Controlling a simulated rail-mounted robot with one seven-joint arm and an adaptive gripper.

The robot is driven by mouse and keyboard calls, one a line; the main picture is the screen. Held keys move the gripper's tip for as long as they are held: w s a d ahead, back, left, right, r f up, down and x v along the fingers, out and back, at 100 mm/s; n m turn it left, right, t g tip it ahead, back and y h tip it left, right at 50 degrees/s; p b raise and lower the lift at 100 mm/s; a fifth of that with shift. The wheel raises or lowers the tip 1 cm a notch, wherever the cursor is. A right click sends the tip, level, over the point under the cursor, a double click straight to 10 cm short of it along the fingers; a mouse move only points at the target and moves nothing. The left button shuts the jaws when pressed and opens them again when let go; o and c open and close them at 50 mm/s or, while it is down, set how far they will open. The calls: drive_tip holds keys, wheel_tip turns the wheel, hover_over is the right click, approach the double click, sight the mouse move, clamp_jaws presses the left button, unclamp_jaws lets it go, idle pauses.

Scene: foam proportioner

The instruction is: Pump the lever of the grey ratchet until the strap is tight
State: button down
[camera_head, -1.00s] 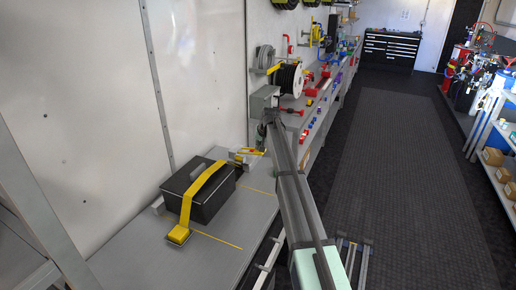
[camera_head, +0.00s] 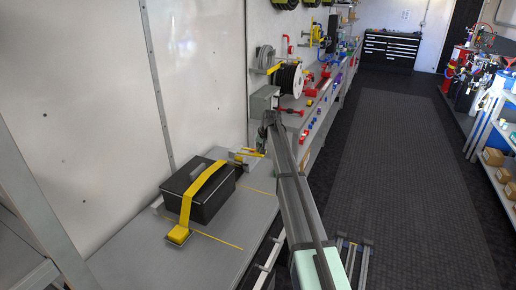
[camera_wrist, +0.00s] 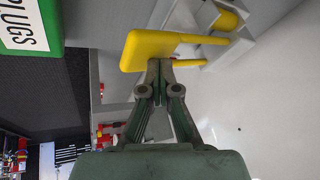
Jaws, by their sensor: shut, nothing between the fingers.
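The grey ratchet (camera_head: 243,158) is at the far end of the bench, beyond the black case, partly hidden by my arm. In the wrist view its grey frame (camera_wrist: 232,52) holds a yellow spool (camera_wrist: 228,20). A yellow lever with a wide flat handle (camera_wrist: 147,48) reaches across the top of the wrist view. My gripper (camera_wrist: 160,68) is shut and empty, its fingertips at the handle's near edge. I cannot tell whether they touch it. A yellow strap (camera_head: 187,203) runs over the black case (camera_head: 214,203) to a yellow end block (camera_head: 178,235).
A green box marked PLUGS (camera_wrist: 30,25) is at the upper left of the wrist view. The grey bench top (camera_head: 215,255) is clear in front of the case. The white wall (camera_head: 95,80) stands behind it. A cable reel (camera_head: 287,79) stands farther along.

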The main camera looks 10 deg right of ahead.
drive_tip(key=shift+s+d+f, duration=0.15)
drive_tip(key=shift+f, duration=0.35)
idle(0.6)
drive_tip(key=shift+r, duration=0.1)
idle(0.5)
drive_tip(key=shift+w+a+r+p, duration=0.2)
drive_tip(key=shift+a+r+p, duration=0.05)
drive_tip(key=shift+r, duration=0.55)
drive_tip(key=shift+w+a+r+p, duration=0.15)
drive_tip(key=shift+a+r+p, duration=0.1)
drive_tip(key=shift+r, duration=0.6)
drive_tip(key=shift+w+a+r+p, duration=0.2)
drive_tip(key=shift+a+r, duration=0.05)
drive_tip(key=shift+r, duration=0.55)
drive_tip(key=r, duration=0.1)
drive_tip(key=a+r+p, duration=0.1)
drive_tip(key=r, duration=0.1)
drive_tip(key=w+r, duration=0.1)
drive_tip(key=shift+a+r, duration=0.2)
drive_tip(key=shift+r, duration=0.15)
idle(0.8)
